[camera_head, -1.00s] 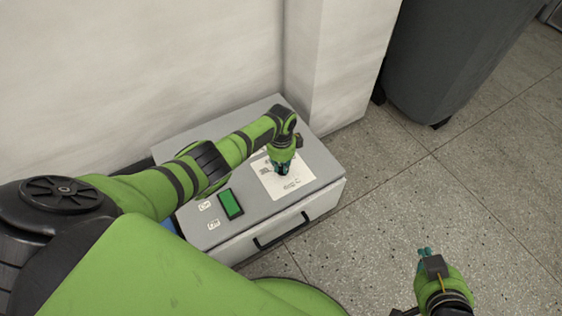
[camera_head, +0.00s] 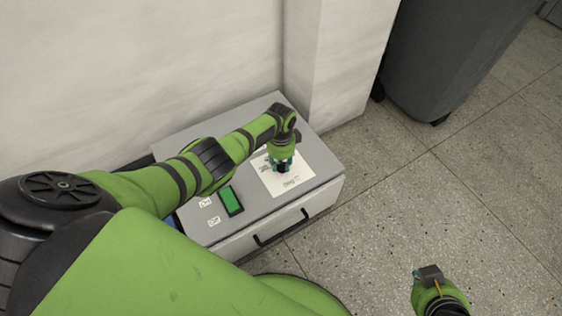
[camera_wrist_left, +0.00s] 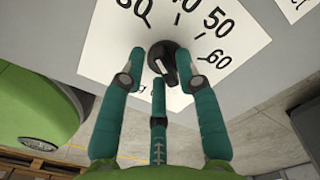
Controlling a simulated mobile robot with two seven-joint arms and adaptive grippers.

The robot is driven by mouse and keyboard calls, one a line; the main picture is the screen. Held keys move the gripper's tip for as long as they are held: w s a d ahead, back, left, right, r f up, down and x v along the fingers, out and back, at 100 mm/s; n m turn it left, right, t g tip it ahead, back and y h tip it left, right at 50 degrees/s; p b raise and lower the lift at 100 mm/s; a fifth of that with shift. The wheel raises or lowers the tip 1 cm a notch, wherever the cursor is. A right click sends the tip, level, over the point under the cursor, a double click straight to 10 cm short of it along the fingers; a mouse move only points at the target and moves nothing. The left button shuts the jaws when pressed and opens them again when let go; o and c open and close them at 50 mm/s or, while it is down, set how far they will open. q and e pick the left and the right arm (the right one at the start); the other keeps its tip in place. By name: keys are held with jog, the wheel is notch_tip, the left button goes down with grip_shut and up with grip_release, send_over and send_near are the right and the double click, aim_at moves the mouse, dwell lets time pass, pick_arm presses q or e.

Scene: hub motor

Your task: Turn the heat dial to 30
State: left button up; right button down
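The heat dial is a black knob (camera_wrist_left: 172,60) on a white sheet printed with a number scale, on top of a grey box (camera_head: 255,205). In the left wrist view, 40, 50 and 60 show beside it, and another number is cut off at the top left. A white mark shows on the knob's near side; its exact setting is unclear. My left gripper (camera_head: 281,167) points down over the dial. Its teal fingers (camera_wrist_left: 167,62) are spread on both sides of the knob, with a visible gap at the left. My right gripper (camera_head: 427,272) hangs over the floor, fingers partly hidden.
The box front has a dark handle (camera_head: 282,228). A wall and pillar (camera_head: 340,70) stand behind, and a dark grey bin (camera_head: 445,60) at the back right. The floor on the right is clear.

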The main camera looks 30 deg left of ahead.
aim_at(281, 165)
dwell(0.3)
pick_arm(q)
notch_tip(281, 165, up, 12)
dwell(0.6)
dwell(0.4)
